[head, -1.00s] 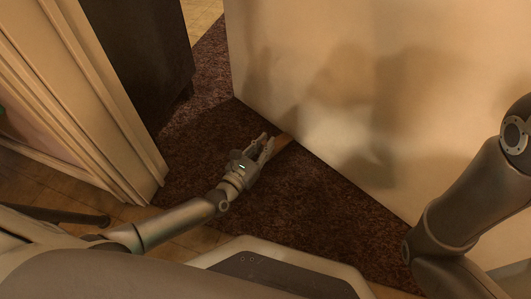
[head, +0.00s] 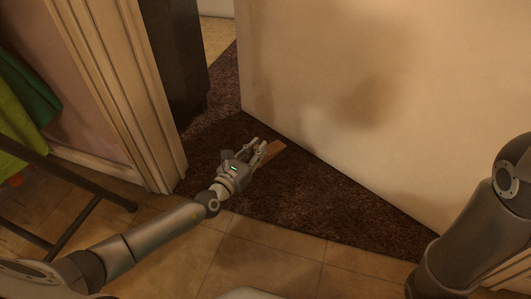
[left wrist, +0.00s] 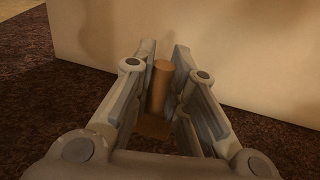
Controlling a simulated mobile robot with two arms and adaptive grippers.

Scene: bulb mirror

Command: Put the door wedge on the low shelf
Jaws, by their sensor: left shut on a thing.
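The door wedge (head: 274,152) is a small brown wooden piece at the foot of the pale door (head: 370,80). My left gripper (head: 259,149) is shut on it, low over the dark carpet. In the left wrist view the wedge (left wrist: 161,85) shows between the two fingers of my left gripper (left wrist: 165,52), with the door just beyond. I cannot tell whether the wedge touches the door or the carpet. My right gripper is out of view; only my right arm shows at the right. I cannot make out the low shelf.
A dark brown carpet (head: 290,205) lies under the door, with tiled floor (head: 250,250) in front. A door frame (head: 125,95) stands at left, a dark cabinet (head: 172,55) behind it. A thin dark-legged stand (head: 75,220) and green cloth (head: 25,100) are at far left.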

